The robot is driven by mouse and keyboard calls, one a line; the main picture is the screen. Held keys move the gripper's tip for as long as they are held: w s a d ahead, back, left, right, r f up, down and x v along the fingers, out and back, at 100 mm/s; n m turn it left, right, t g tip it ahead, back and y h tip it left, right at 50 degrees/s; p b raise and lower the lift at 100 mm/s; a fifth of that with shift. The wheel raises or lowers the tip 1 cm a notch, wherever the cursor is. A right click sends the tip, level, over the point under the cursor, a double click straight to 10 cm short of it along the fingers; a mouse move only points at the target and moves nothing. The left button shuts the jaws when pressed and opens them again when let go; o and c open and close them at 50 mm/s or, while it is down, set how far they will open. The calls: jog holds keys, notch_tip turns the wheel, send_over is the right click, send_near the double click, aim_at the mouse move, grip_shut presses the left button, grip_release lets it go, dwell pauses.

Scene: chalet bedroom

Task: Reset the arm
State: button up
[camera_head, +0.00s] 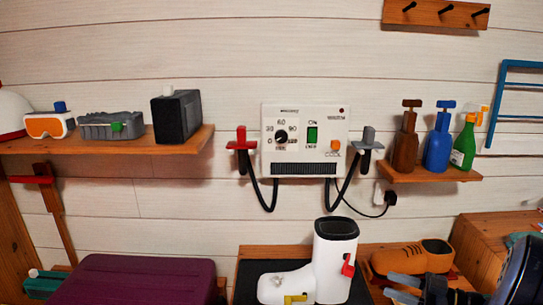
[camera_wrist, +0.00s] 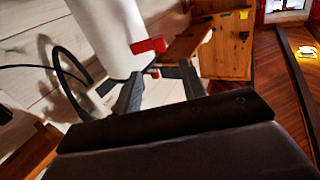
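My gripper (camera_head: 393,287) is at the lower right of the head view, in front of an orange-brown shoe and to the right of a white boot (camera_head: 335,262). In the wrist view my gripper (camera_wrist: 160,76) has its two dark fingers apart, with nothing held between them. The white boot (camera_wrist: 105,35) with its red buckle (camera_wrist: 149,45) shows beyond the fingertips. The head view shows the boot upright, with a red buckle (camera_head: 348,266) and a yellow buckle (camera_head: 296,298).
The orange-brown shoe (camera_head: 412,256) is close behind my gripper. A white wall unit (camera_head: 306,128) with black hoses hangs above the boot. A shelf (camera_head: 430,174) holds several bottles; another shelf (camera_head: 110,144) holds goggles (camera_head: 50,125) and boxes. A wooden cabinet (camera_head: 490,240) stands at right.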

aim_at(353, 275)
jog(key=w+a+t, duration=0.1)
jog(key=a, duration=0.2)
jog(key=w+a+m+h+b, duration=0.1)
jog(key=w+a, duration=0.1)
jog(key=a, duration=0.1)
jog(key=w+a+m+t+b, duration=0.1)
jog(key=a, duration=0.2)
jog(key=shift+w+a+f+t+h, duration=0.1)
jog(key=shift+w+a+t+h, duration=0.05)
jog(key=shift+t+h, duration=0.2)
jog(key=shift+a+m+t+h, duration=0.2)
jog(key=shift+m+t+h, duration=0.15)
jog(key=shift+m+h, duration=0.1)
